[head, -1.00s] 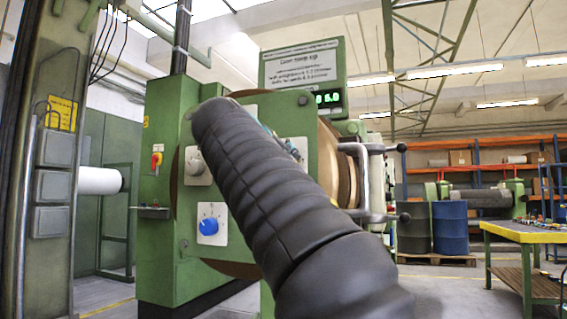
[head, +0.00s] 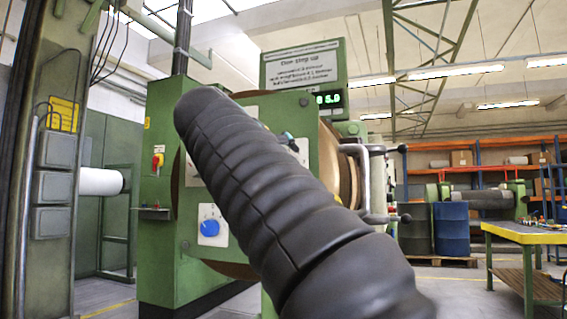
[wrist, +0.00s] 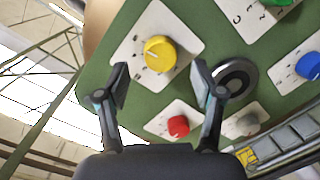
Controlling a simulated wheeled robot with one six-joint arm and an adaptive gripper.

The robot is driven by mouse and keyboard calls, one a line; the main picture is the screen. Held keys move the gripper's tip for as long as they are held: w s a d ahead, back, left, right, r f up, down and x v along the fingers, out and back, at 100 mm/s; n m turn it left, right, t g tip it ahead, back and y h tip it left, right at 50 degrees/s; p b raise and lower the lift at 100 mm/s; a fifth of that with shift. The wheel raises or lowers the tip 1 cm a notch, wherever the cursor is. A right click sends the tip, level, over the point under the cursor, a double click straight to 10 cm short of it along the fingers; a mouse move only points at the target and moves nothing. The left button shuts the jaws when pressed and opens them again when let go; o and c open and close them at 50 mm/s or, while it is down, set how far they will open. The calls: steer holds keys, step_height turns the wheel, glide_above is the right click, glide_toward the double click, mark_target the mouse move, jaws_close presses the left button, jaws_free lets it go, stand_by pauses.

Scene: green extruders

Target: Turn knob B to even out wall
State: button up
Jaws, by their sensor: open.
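In the wrist view, a yellow knob (wrist: 160,53) on a white plate sits ahead of my gripper (wrist: 162,84), between the lines of its two fingers. The fingers are open, apart and empty; the knob appears beyond the fingertips. A red knob (wrist: 178,126), a blue knob (wrist: 309,66), part of a green knob (wrist: 281,2) and a grey knob (wrist: 246,123) are on the same green panel (wrist: 190,35). I cannot read which knob is B. In the head view, the blue knob (head: 210,228) shows, and my arm hides most of the panel.
A lit green display (head: 329,99) sits under a sign board (head: 302,70); it seems to read about 5.0. A metal handle (head: 375,185) juts out right of the panel. A yellow-edged table (head: 530,236) and a blue barrel (head: 451,228) stand at the right.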

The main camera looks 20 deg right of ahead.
steer(key=f+v, duration=0.1)
steer(key=v, duration=0.7)
steer(key=shift+s+r, duration=0.2)
steer(key=shift+r, duration=0.3)
steer(key=shift+a, duration=0.15)
